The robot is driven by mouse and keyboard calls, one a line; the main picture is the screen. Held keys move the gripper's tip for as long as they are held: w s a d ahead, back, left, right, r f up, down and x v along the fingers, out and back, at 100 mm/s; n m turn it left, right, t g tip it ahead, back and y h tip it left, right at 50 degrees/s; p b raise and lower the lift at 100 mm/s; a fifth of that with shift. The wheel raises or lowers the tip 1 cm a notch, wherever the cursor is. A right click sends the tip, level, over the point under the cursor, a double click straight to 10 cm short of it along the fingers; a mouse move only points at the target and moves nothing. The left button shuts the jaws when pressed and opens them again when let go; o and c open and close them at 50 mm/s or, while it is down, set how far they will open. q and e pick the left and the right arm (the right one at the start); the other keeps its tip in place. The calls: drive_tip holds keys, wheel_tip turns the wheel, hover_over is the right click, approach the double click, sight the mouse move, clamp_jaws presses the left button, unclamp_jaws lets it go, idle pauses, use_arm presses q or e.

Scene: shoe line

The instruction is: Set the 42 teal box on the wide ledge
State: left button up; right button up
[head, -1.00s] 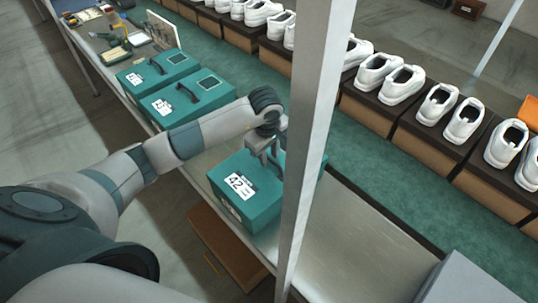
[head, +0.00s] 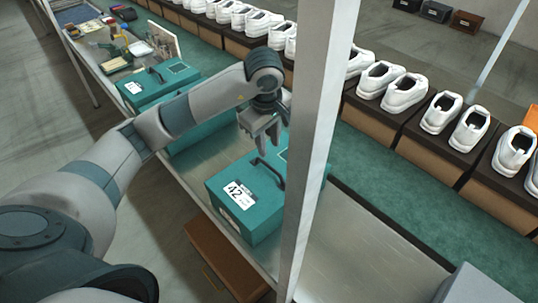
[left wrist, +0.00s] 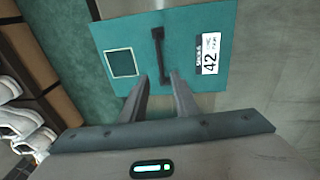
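The 42 teal box (head: 240,214) sits upright on the metal ledge (head: 355,252), its 42 label facing front. Its black handle (head: 267,174) stands free, and the grey post hides part of its right side. My left gripper (head: 262,142) is above the handle, apart from it, fingers spread and empty. In the left wrist view the teal box (left wrist: 185,70) lies beyond the two open fingers (left wrist: 161,88), with the dark handle (left wrist: 158,50) between and past the tips. My right gripper is not seen.
A grey upright post (head: 318,150) stands close to the box's right side. Other teal boxes (head: 158,84) stand farther up the ledge, partly behind my arm. White shoes (head: 393,88) on brown boxes line the green strip. The ledge right of the post is clear.

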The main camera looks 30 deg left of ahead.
use_arm(q)
drive_tip(key=shift+s+r, duration=0.15)
drive_tip(key=shift+r, duration=0.65)
drive_tip(key=shift+a, duration=0.15)
